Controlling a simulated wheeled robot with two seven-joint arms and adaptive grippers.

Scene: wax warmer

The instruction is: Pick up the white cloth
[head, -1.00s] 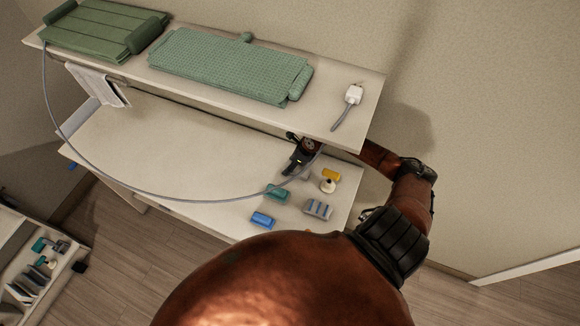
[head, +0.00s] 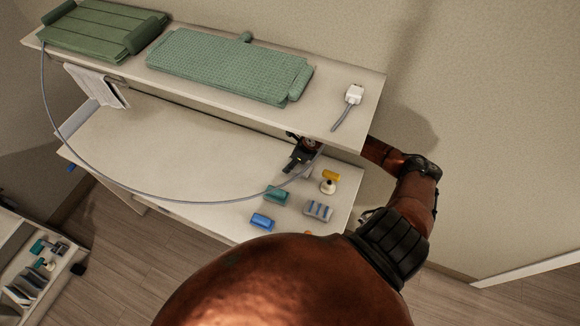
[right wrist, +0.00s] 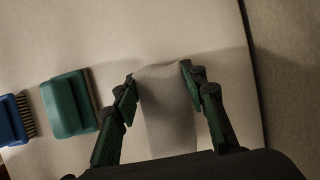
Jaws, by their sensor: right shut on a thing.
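The white cloth (right wrist: 166,112) shows in the right wrist view as a pale, narrow upright piece between the fingers of my right gripper (right wrist: 158,74). The fingers are on both its sides and closed on it. In the head view my right gripper (head: 294,168) is low over the lower shelf, under the front edge of the upper shelf. There the cloth is mostly hidden by the gripper. My left gripper is not in view.
On the lower shelf (head: 180,160) near the gripper are a teal brush (head: 277,194), a blue brush (head: 262,221), a grey striped block (head: 318,210), a yellow block (head: 331,175) and a white-and-dark round item (head: 328,187). The upper shelf (head: 335,85) overhangs. A grey cable (head: 150,192) loops across.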

